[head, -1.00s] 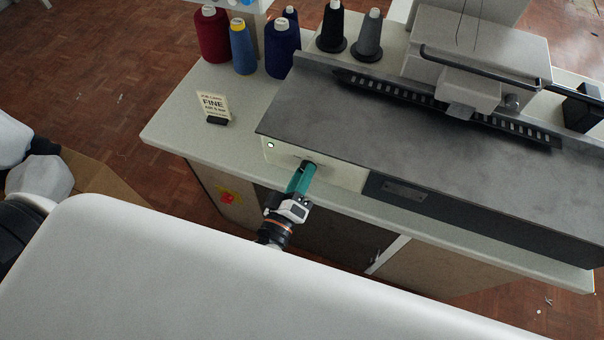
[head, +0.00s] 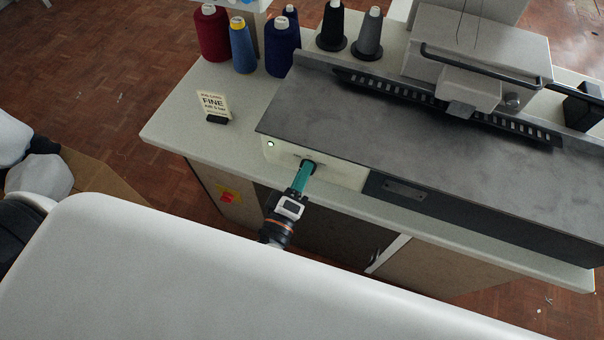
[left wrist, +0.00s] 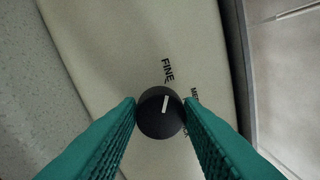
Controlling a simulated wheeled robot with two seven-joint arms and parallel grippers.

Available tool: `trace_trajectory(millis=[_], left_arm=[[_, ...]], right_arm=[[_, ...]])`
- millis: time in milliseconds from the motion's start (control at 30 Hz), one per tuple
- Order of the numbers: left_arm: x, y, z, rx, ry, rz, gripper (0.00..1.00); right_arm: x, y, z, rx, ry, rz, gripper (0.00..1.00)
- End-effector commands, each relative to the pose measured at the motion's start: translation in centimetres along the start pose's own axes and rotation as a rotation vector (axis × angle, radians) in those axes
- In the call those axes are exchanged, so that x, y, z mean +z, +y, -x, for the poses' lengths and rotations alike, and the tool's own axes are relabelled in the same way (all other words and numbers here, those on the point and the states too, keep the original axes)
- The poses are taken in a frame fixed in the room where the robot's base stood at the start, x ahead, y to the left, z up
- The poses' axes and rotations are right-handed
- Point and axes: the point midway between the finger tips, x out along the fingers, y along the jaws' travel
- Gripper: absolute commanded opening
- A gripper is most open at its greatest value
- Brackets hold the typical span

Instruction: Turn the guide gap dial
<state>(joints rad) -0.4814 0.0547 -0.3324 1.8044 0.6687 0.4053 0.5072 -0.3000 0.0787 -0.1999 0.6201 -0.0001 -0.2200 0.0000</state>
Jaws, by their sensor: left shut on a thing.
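The guide gap dial is a round black knob (left wrist: 160,112) with a white pointer line, on the cream front panel (left wrist: 120,40) of the machine. In the left wrist view the pointer points up and slightly right, toward the printed word FINE (left wrist: 167,70). Further lettering to the right is partly hidden. My left gripper (left wrist: 160,115) has a teal finger on each side of the knob and is shut on it. In the head view the left gripper (head: 303,178) reaches the panel, and the dial shows only as a dark edge. My right gripper is not in view.
A job card reading FINE (head: 213,104) stands on the worktop (head: 175,125). Thread cones, red (head: 211,35), blue (head: 242,48), navy (head: 282,48), black and grey, stand behind. A small green-white light (head: 270,144) is left of the dial. The dark machine plate (head: 350,120) overhangs the panel.

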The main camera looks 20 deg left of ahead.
Motion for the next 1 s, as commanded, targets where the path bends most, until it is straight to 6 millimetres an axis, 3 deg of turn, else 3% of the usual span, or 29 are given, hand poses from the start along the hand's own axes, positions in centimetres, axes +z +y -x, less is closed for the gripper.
trace_trajectory(millis=[67,100,200,567,667,1000], left_arm=[[0.0,0.0,0.0,0.0,0.0,0.002,0.1],[0.0,0.0,0.0,0.0,0.0,0.002,0.4],[0.0,0.0,0.0,0.0,0.0,0.002,0.55],[0.0,0.1,0.5,0.001,0.001,0.0,0.55],[0.0,0.2,1.9,0.002,0.001,-0.001,0.55],[-0.1,0.3,9.0,0.004,0.003,-0.001,0.55]], right_arm=[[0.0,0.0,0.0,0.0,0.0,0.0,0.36],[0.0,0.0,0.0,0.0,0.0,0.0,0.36],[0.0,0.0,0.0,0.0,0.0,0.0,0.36],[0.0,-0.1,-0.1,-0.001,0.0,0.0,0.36],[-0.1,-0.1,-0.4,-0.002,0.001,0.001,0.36],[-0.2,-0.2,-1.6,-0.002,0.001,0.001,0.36]])
